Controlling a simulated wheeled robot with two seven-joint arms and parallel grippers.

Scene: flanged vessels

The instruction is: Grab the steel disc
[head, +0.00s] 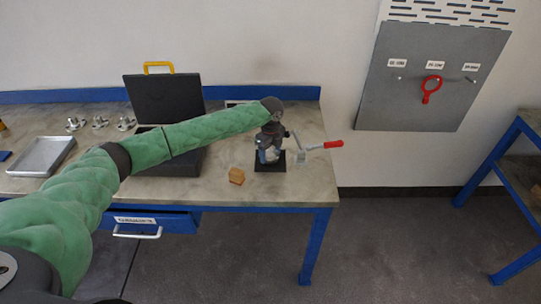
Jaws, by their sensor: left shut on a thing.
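My left arm reaches across the table, and its gripper (269,154) is at the black square base (271,167) near the table's right end. The gripper is shut on a small pale metal piece (272,154), which looks like the steel disc. The fingers and wrist hide most of it, and its exact shape cannot be made out. A clamp lever with a red handle (333,144) sticks out to the right, close beside the gripper. My right gripper is not in view.
A wooden block (237,175) stands just left of the base. An open black case (164,97) is behind my arm. Several small steel fittings (100,122) and a metal tray (42,156) are at the left. The table's right edge is near the lever.

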